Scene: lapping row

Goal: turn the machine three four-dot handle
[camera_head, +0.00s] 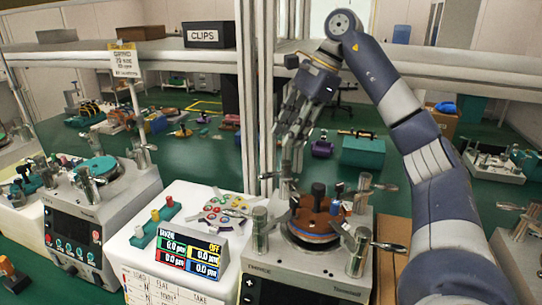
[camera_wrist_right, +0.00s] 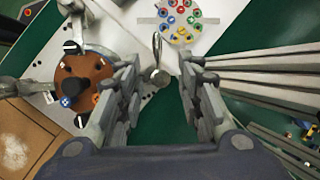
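The front machine (camera_head: 314,262) has a copper-brown disc (camera_head: 318,215) with a dark knob on top. Several silver posts with lever handles stand around the disc. My right gripper (camera_head: 288,165) points down over the machine's back left side. In the right wrist view the right gripper (camera_wrist_right: 157,72) is open, with a gap between its fingers. A silver lever handle (camera_wrist_right: 157,50) shows in line with that gap; I cannot tell its depth. The copper disc (camera_wrist_right: 85,80) is left of the fingers. My left gripper is out of view.
A display panel (camera_head: 189,252) stands left of the front machine, with a plate of coloured pieces (camera_head: 222,213) behind it. Another machine with a teal disc (camera_head: 100,167) is at left. A metal upright (camera_head: 246,100) and a shelf (camera_head: 455,67) are close to my right arm.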

